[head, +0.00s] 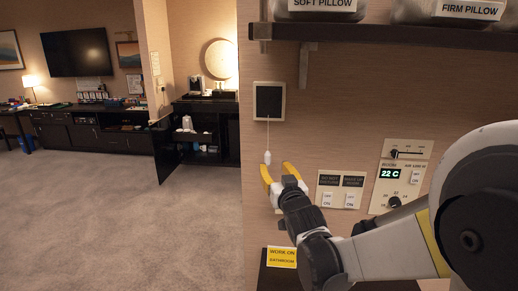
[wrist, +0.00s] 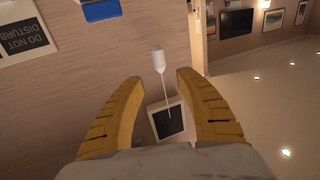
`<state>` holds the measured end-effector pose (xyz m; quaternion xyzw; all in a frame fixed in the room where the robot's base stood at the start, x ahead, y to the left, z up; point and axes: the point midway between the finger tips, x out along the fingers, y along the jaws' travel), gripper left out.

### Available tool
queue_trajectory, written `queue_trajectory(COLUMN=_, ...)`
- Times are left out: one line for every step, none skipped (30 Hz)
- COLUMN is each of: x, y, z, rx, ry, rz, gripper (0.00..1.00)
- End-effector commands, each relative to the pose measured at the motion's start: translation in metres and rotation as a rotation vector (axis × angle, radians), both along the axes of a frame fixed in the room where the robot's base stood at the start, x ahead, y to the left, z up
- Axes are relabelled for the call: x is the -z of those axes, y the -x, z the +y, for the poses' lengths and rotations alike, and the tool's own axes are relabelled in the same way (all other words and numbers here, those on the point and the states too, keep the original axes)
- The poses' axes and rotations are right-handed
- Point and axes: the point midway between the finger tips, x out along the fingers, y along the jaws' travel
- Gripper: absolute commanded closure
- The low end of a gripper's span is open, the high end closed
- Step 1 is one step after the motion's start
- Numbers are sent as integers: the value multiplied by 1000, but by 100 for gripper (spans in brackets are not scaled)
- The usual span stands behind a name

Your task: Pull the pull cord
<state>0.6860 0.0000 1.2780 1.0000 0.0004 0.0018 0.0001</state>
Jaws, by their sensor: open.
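The pull cord hangs from a dark square wall plate with a pale frame (head: 269,101). A thin white line runs down to a small white handle (head: 267,158). My gripper (head: 277,171) is open just below and right of the handle in the head view, its yellow fingers spread. In the wrist view the handle (wrist: 158,59) shows just beyond the fingertips, and the line runs between the two fingers (wrist: 158,82) in the picture towards the plate (wrist: 167,122). I cannot tell whether a finger touches the cord.
Right of the cord are a switch panel (head: 340,190) and a thermostat panel (head: 401,176) reading 22 C. A shelf (head: 390,36) with labelled pillows is above. A yellow sign (head: 282,257) is below. Open carpet (head: 130,215) lies left of the wall's edge.

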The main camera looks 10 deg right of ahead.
Motion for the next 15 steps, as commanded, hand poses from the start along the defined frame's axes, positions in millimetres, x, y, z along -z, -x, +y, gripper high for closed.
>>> queue_trajectory(x=2, y=-9, z=0, rx=0, ry=0, rz=1, gripper=58)
queue_trajectory(x=2, y=-15, z=0, rx=0, ry=0, rz=1, gripper=58)
queue_trajectory(x=2, y=-23, z=0, rx=0, ry=1, rz=1, gripper=58)
queue_trajectory(x=2, y=-29, z=0, rx=0, ry=1, rz=2, gripper=58)
queue_trajectory(x=2, y=-36, z=0, rx=0, ry=0, rz=2, gripper=58)
queue_trajectory(x=3, y=-44, z=0, rx=0, ry=0, rz=2, gripper=58)
queue_trajectory(x=3, y=-50, z=0, rx=0, ry=0, rz=2, gripper=58)
queue_trajectory(x=2, y=-56, z=0, rx=1, ry=0, rz=2, gripper=58)
queue_trajectory(x=2, y=-63, z=0, rx=1, ry=0, rz=2, gripper=58)
queue_trajectory(x=2, y=-68, z=0, rx=1, ry=0, rz=2, gripper=58)
queue_trajectory(x=2, y=-73, z=0, rx=1, ry=0, rz=3, gripper=58)
queue_trajectory(x=2, y=-78, z=0, rx=1, ry=0, rz=3, gripper=58)
queue_trajectory(x=2, y=-82, z=0, rx=1, ry=0, rz=3, gripper=58)
queue_trajectory(x=2, y=-85, z=0, rx=1, ry=0, rz=3, gripper=58)
queue_trajectory(x=2, y=-88, z=0, rx=1, ry=0, rz=3, gripper=58)
